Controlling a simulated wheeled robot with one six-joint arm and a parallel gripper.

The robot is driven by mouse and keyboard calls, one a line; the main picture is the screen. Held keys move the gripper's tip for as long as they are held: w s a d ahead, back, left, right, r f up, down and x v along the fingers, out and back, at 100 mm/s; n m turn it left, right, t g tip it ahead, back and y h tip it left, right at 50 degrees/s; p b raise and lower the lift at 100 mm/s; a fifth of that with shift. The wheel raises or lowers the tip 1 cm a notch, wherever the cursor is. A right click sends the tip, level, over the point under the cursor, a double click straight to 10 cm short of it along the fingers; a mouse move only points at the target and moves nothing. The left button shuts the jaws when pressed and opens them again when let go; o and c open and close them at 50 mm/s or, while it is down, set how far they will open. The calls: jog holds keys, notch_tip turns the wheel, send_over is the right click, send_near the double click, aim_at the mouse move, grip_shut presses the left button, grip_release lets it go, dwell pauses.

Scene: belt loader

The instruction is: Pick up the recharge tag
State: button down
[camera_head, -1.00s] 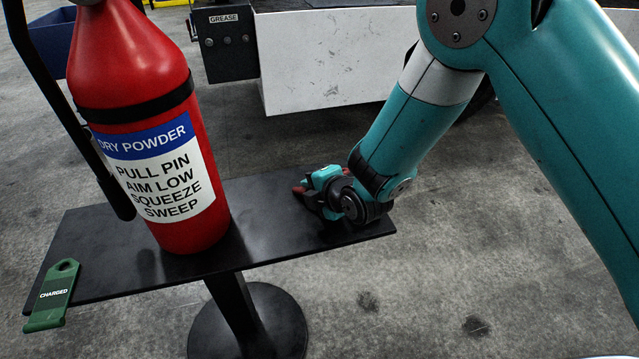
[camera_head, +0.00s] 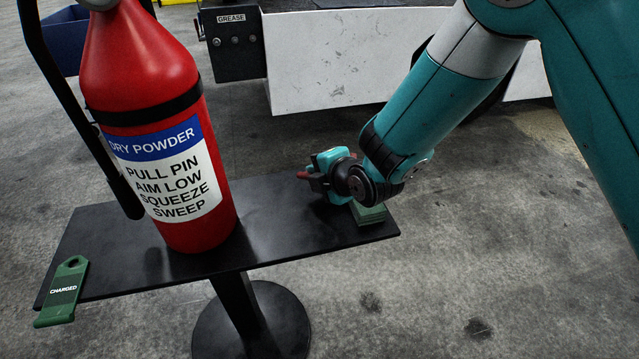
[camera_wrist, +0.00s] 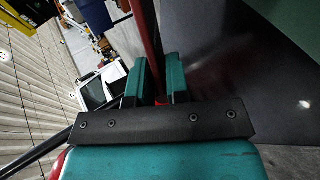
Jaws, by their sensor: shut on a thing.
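My gripper (camera_head: 318,172) is above the right part of the black table and is shut on a thin red thing, which I take to be the recharge tag (camera_head: 304,175). Only small red bits of it show beside the jaws, and no lettering can be read. In the wrist view the red tag (camera_wrist: 147,32) shows edge-on as a narrow strip between the two teal fingers (camera_wrist: 160,82). A green tag marked CHARGED (camera_head: 62,291) lies at the table's left end, partly over its front edge.
A red fire extinguisher (camera_head: 155,110) stands on the black table (camera_head: 270,225), left of my gripper. A green block (camera_head: 369,214) sits at the table's right end, under my wrist. A white-sided vehicle (camera_head: 350,60) stands behind. Open floor lies to the right.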

notch_tip(320, 180, up, 15)
jog(key=p, duration=0.2)
jog(key=shift+r, duration=0.15)
dwell(0.4)
